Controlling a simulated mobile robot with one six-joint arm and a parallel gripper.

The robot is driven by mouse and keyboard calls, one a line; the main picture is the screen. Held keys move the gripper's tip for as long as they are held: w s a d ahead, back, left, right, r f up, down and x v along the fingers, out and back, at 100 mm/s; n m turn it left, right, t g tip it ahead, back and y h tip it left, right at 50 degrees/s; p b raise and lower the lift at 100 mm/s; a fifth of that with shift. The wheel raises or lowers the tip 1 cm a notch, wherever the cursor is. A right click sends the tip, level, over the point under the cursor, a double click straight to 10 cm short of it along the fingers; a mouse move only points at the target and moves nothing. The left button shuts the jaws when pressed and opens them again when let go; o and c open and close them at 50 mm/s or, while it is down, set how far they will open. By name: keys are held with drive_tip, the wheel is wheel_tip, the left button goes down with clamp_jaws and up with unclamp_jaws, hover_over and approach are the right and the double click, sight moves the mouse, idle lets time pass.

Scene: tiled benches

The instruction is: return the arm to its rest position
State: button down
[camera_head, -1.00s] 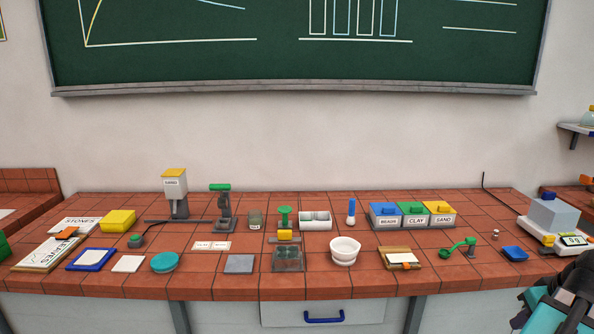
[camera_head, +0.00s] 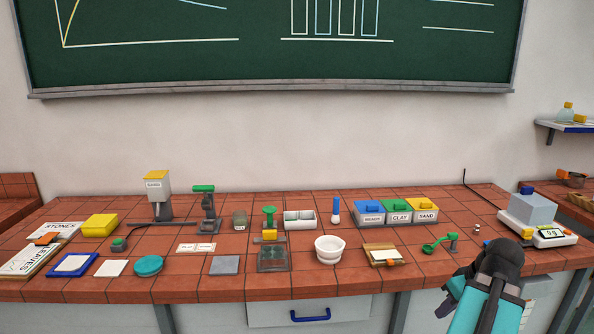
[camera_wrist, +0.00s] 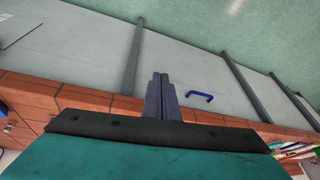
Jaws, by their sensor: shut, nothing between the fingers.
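My arm shows at the lower right of the head view, teal and dark grey, in front of the bench's right part. Its fingertips cannot be made out there. In the wrist view my gripper (camera_wrist: 160,88) shows as two dark fingers pressed together, with nothing between them. They point towards the grey bench front, and the picture is turned upside down. The tiled bench (camera_head: 200,288) stands below the blackboard.
The bench top holds a mortar (camera_head: 329,247), a green spoon (camera_head: 432,246), a balance (camera_head: 545,236), labelled bins (camera_head: 398,218) and several trays. A drawer with a blue handle (camera_head: 310,315) is in the bench front; the handle also shows in the wrist view (camera_wrist: 200,97).

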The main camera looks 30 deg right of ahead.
drive_tip(key=w+a+f+n+g+y, duration=0.2)
drive_tip(key=w+a+f+n+y, duration=0.15)
drive_tip(key=w+a+f, duration=1.05)
drive_tip(key=w+a+f+n+g+y, duration=0.1)
drive_tip(key=a+f+g, duration=0.1)
drive_tip(key=a+f, duration=0.45)
drive_tip(key=w+a+f+n+g, duration=0.15)
drive_tip(key=a+f, duration=0.25)
drive_tip(key=a, duration=0.5)
drive_tip(key=s+a+f+n+g, duration=0.1)
drive_tip(key=s+a+f+g, duration=0.15)
drive_tip(key=a+f, duration=0.45)
drive_tip(key=s+a+f+g, duration=0.1)
drive_tip(key=s+a+f, duration=0.2)
drive_tip(key=a+f, duration=0.45)
drive_tip(key=s+a+f+m+g+h, duration=0.1)
drive_tip(key=s+a+f+m+h, duration=0.3)
drive_tip(key=s+f, duration=0.6)
drive_tip(key=shift+s+a, duration=0.15)
drive_tip(key=shift+a, duration=0.8)
